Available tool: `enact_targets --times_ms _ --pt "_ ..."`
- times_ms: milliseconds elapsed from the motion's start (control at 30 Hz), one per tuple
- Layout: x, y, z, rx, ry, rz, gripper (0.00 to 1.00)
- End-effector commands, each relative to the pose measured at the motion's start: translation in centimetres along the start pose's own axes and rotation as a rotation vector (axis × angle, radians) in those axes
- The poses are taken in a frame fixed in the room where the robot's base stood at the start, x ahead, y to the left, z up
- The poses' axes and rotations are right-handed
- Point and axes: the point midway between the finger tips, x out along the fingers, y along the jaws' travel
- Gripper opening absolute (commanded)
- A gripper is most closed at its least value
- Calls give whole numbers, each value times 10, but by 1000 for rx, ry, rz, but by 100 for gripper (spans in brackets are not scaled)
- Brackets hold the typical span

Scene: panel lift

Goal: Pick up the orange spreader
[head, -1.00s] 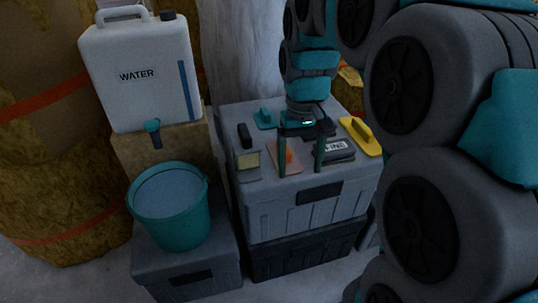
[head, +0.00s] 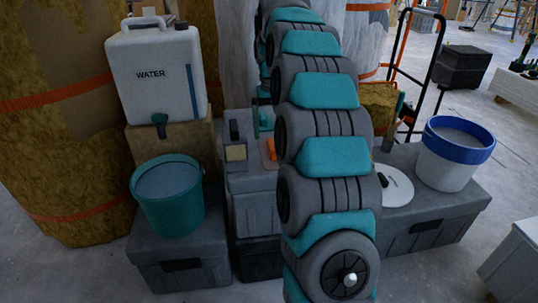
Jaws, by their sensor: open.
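The orange spreader (head: 268,150) lies on top of the grey toolbox (head: 247,185). Only a small orange part of it shows at the left edge of my arm; the rest is hidden behind the arm. My arm crosses the middle of the view, in front of the toolbox's right part. My gripper is hidden behind it, so its place relative to the spreader does not show.
A teal bucket (head: 168,210) and a water jug (head: 155,85) stand left. A blue-rimmed white bucket (head: 450,165) stands on a crate (head: 425,232) right.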

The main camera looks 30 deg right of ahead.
Motion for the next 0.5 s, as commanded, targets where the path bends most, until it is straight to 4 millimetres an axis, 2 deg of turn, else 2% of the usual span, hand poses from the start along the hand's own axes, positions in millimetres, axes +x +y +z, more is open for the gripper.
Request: enact_targets --times_ms 100,333,500 --pt "12 0 2 0 -7 0 100" --pt "27 0 -1 0 -2 0 100" --pt "53 1 -3 0 -7 0 100"
